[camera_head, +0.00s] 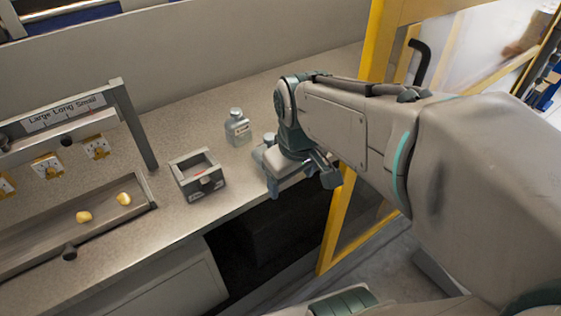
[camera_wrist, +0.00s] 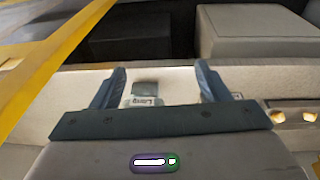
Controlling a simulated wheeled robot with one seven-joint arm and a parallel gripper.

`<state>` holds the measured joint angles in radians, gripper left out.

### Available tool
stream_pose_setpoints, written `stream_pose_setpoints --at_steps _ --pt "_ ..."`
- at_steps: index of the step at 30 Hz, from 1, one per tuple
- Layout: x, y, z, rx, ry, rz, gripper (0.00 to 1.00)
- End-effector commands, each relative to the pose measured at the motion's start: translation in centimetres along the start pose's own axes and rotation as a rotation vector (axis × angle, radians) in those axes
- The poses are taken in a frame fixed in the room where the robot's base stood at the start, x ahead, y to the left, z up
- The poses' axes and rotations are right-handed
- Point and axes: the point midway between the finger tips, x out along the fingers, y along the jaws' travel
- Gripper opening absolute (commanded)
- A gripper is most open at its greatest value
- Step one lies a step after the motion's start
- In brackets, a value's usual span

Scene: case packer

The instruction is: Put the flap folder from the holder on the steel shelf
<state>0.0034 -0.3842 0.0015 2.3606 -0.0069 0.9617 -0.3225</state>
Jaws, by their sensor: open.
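My gripper (camera_head: 290,180) is over the front edge of the grey speckled counter. In the wrist view its two fingers (camera_wrist: 161,68) are apart. A small pale block with a grey-green top and a dark-lettered label (camera_wrist: 146,95) shows between them; I cannot tell whether they touch it. A similar labelled, bottle-like piece (camera_head: 237,128) stands on the counter left of my gripper. An open grey box (camera_head: 181,164) with a dark inside and a small red mark sits nearer the front. I cannot tell which piece is the flap folder, or identify the holder or steel shelf for sure.
A shallow tray (camera_head: 30,237) with two yellow pieces lies at the left, beneath a sign (camera_head: 62,113) reading Large, Long, Small. A yellow frame post (camera_head: 335,225) stands close beside my arm. The counter behind the labelled piece is clear.

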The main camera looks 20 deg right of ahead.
Motion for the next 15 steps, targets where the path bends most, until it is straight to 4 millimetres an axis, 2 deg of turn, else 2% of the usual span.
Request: stream_pose_setpoints --at_steps 1,6,15 --pt "0.3 -0.3 1.0 0.071 0.01 0.002 0.69" --pt "1.2 -1.1 3.0 0.269 0.036 0.004 0.69" --pt "1.5 -1.5 3.6 0.347 0.044 0.003 0.69"
